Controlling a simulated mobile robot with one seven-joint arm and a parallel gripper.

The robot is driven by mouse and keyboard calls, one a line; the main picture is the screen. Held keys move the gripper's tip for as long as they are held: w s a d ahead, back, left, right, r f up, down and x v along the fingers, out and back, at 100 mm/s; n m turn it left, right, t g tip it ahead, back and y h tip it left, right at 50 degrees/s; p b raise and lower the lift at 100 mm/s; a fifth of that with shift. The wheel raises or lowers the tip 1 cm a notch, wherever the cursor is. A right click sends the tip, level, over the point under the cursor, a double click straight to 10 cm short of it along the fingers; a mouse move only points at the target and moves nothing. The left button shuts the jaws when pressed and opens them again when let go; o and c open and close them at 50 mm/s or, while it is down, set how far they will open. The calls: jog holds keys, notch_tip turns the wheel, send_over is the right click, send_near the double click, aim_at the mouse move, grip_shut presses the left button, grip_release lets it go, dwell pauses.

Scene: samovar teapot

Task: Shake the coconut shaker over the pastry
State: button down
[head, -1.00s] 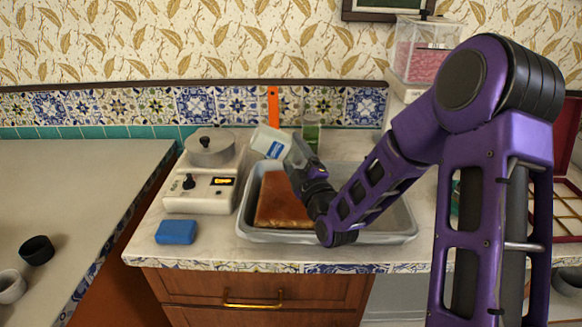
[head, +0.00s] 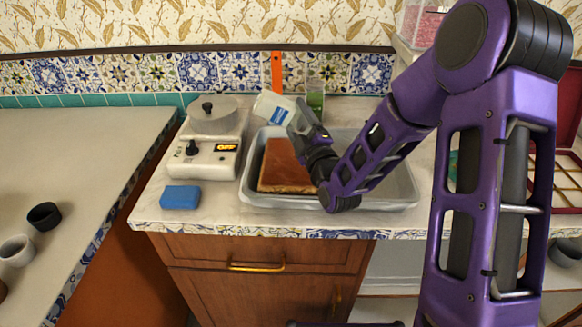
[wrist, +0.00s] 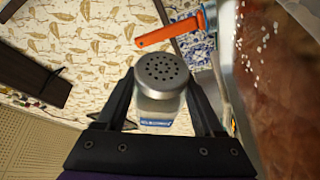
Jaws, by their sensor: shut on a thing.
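The coconut shaker (head: 271,106) is a pale container with a blue label, held tilted above the left part of the pastry tray in the head view. In the wrist view its round, perforated metal lid (wrist: 162,72) faces the camera. My gripper (head: 300,117) is shut on the shaker, with one dark finger on each side in the wrist view (wrist: 160,100). The brown pastry (head: 284,166) lies flat in a grey tray (head: 310,203), below the shaker. The pastry also fills the right of the wrist view (wrist: 275,110), with white flecks against it.
An orange-handled tool (head: 276,72) stands by the tiled wall and shows in the wrist view (wrist: 168,34). A white scale-like appliance (head: 213,160) with a pot and a blue block (head: 180,197) are left of the tray. A green-topped item (head: 315,103) stands behind.

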aim_at(268, 117)
jog(key=shift+r+p, duration=0.5)
jog(key=shift+r, duration=0.8)
notch_tip(268, 117, down, 3)
jog(key=shift+r+b, duration=0.15)
jog(key=shift+b, duration=0.4)
jog(key=shift+r, duration=0.15)
jog(key=shift+w+a, duration=0.1)
jog(key=shift+a, duration=3.3)
